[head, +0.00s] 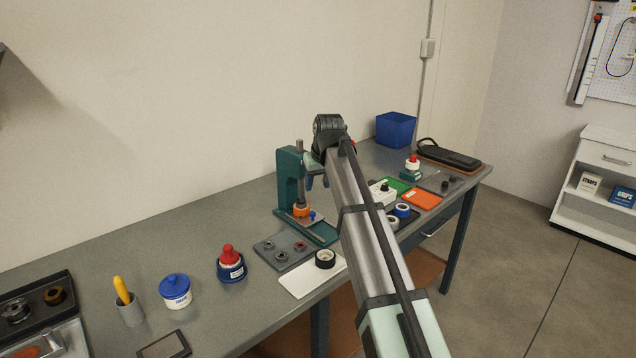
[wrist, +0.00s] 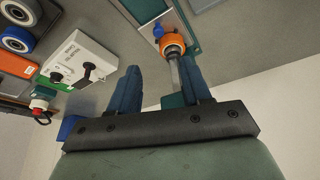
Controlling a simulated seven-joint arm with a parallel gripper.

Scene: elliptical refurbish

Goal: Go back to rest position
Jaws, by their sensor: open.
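My gripper (head: 318,176) is at the end of my arm, close beside the green press (head: 289,180) in the head view; my arm hides part of that area. In the wrist view the two dark blue fingers of my gripper (wrist: 160,70) are apart. The press's metal rod (wrist: 174,72) runs down from its orange collar (wrist: 173,42) and shows close to the right finger. I cannot tell whether the rod is between the fingers or beyond them. No held object shows.
The grey workbench (head: 205,237) carries a blue-lidded jar (head: 175,291), a red-topped bottle (head: 230,265), a white control box (wrist: 77,60) and a blue bin (head: 396,130) at the far end. A wall stands behind the bench. The air above the bench's left part is clear.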

